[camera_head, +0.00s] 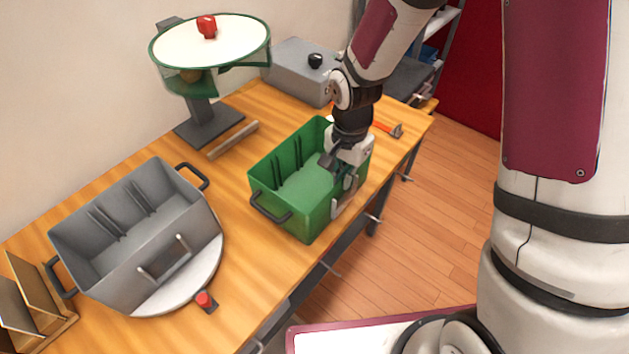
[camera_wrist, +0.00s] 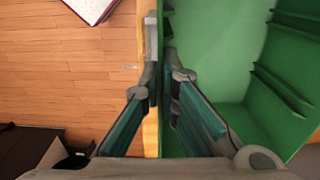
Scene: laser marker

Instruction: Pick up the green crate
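The green crate (camera_head: 285,180) stands upright on the wooden workbench, open at the top, with ribs inside and a dark handle on its near-left end. My gripper (camera_head: 338,172) points down at the crate's right long wall. In the wrist view my gripper (camera_wrist: 161,65) has one finger outside and one inside the wall of the green crate (camera_wrist: 215,45). The fingertips are close together with the rim between them, so it looks shut on the wall. Exact contact is partly hidden by the fingers.
A grey crate (camera_head: 125,245) rests on a round white plate (camera_head: 190,280) with a red knob at the left. A green-rimmed round stand (camera_head: 210,45) and a grey box (camera_head: 298,70) stand behind. An orange-handled tool (camera_head: 388,129) lies near the bench's right edge.

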